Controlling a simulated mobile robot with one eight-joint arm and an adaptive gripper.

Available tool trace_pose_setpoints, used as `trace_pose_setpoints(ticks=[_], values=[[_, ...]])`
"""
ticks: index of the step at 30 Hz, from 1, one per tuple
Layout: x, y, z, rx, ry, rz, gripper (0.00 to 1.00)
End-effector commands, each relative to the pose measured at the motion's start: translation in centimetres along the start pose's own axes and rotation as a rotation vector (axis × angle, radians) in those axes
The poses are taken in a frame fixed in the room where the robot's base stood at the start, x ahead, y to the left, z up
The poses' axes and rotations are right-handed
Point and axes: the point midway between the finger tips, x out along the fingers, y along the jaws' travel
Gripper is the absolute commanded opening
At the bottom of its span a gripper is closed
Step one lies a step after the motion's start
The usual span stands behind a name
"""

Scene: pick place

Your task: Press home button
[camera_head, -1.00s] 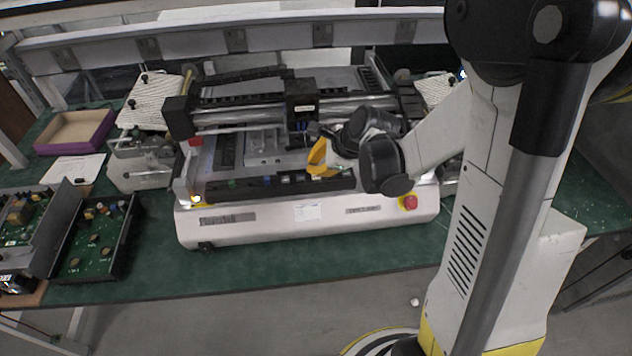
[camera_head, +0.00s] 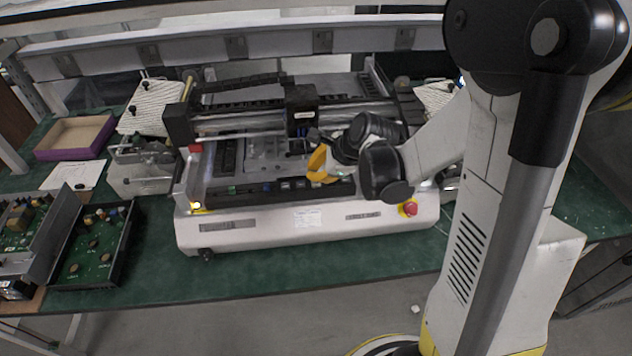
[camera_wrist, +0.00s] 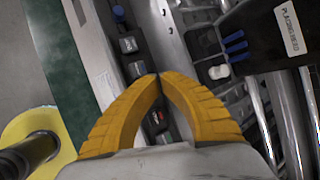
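The machine (camera_head: 270,232) is white with a black control strip (camera_head: 245,194) along its front edge. The strip carries a green button (camera_head: 232,189), a blue one (camera_head: 267,186) and small grey ones (camera_head: 285,185). I cannot read which is the home button. My gripper (camera_head: 313,179) has yellow fingers, shut and empty, over the right part of the strip. In the wrist view the fingertips (camera_wrist: 158,75) meet over the strip, beside a grey button (camera_wrist: 136,69). Another grey button (camera_wrist: 127,45) and a blue one (camera_wrist: 118,11) lie further up. I cannot tell whether the tips touch anything.
The placing head (camera_head: 301,108) hangs on a cross rail behind my gripper and also shows in the wrist view (camera_wrist: 275,38). A red emergency stop (camera_head: 410,208) is at the front right. Open circuit boxes (camera_head: 92,245) and a purple-edged tray (camera_head: 75,136) stand left on the green table.

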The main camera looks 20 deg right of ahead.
Motion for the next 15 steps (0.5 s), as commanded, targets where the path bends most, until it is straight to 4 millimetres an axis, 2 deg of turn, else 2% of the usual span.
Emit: trace_pose_setpoints(ticks=[15], values=[[0.39, 0.21, -0.21, 0.000, 0.000, 0.000, 0.00]])
